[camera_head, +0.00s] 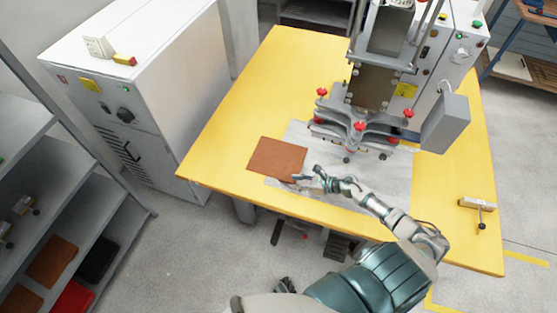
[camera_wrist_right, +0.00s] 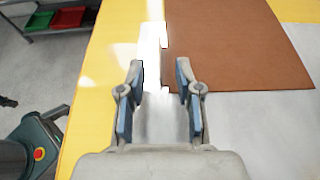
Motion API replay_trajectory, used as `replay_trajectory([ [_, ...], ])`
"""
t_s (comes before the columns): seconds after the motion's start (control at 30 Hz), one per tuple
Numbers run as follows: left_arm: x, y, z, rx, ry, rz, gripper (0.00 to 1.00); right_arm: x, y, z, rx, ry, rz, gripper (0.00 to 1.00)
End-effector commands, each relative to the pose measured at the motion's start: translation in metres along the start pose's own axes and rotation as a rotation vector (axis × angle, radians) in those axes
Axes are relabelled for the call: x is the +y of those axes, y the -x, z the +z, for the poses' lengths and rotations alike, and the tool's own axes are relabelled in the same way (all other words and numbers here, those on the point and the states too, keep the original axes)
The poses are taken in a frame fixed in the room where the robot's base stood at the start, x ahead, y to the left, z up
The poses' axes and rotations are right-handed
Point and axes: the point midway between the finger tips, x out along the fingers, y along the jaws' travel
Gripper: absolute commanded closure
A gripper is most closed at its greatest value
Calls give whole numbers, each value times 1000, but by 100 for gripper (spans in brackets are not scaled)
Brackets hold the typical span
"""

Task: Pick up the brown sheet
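The brown sheet (camera_head: 277,157) lies flat on the yellow table, partly over a pale grey area. My right gripper (camera_head: 309,181) is close to the sheet's near right corner. In the right wrist view the gripper (camera_wrist_right: 160,66) is open with nothing between its fingers. The brown sheet (camera_wrist_right: 235,40) lies ahead and to the right there; one finger overlaps its edge in the picture. Whether they touch is unclear. A dark part at the bottom of the head view, perhaps my left gripper (camera_head: 284,286), is mostly hidden, its finger state unclear.
The yellow table (camera_head: 235,125) carries a welding machine (camera_head: 372,85) with red knobs behind the sheet. A small clamp-like device (camera_head: 477,203) sits at the right edge. A white cabinet (camera_head: 150,75) stands left. Shelves (camera_head: 85,225) at lower left hold brown and red items.

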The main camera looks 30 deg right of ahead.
Motion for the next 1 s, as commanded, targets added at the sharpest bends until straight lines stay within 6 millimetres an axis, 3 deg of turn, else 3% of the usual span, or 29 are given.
replay_trajectory([
  [0.2, 0, -4, 14, -15, -1, 0, 100, -1, -31, 2, -2, -2, -1, 66],
  [0.47, 0, -5, 15, -15, -2, 0, 100, -1, -33, 1, -1, -1, 0, 66],
  [0.6, 0, -4, 13, -12, -2, 0, 100, -1, -33, 1, -1, -1, 0, 98],
  [1.0, 1, -4, 11, -9, -2, 1, 100, -1, -33, 2, -2, -1, -1, 100],
])
